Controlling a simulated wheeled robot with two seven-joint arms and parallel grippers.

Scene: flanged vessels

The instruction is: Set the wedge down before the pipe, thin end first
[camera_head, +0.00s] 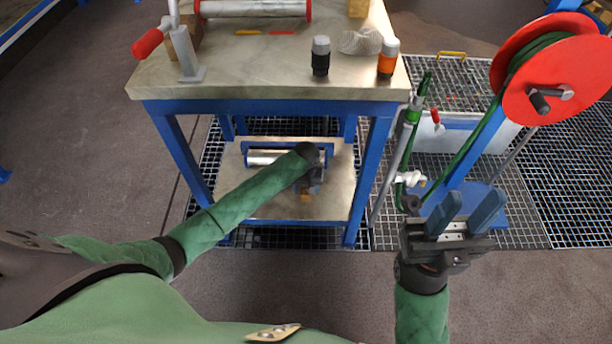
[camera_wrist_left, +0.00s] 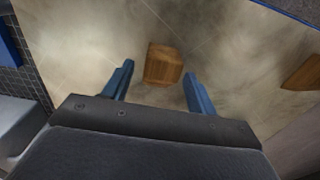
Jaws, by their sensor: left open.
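A small wooden wedge (camera_wrist_left: 163,64) lies on the pale lower shelf, ahead of and between the fingertips of my left gripper (camera_wrist_left: 158,72) in the left wrist view. Its fingers are open, with a gap on each side of the wedge. In the head view, my left gripper (camera_head: 309,184) is low over the shelf (camera_head: 250,205), largely hidden by its arm; which end of the wedge is thin I cannot tell. A silver pipe (camera_head: 265,157) lies on that shelf behind the arm. My right gripper (camera_head: 464,212) is open and empty, right of the table.
Another wooden piece (camera_wrist_left: 302,74) lies at the right in the wrist view. The tabletop (camera_head: 270,72) above holds a red-flanged pipe (camera_head: 255,8), a black bottle (camera_head: 320,56) and an orange one (camera_head: 387,58). Blue table legs (camera_head: 370,180) flank the shelf. A red hose reel (camera_head: 550,75) stands right.

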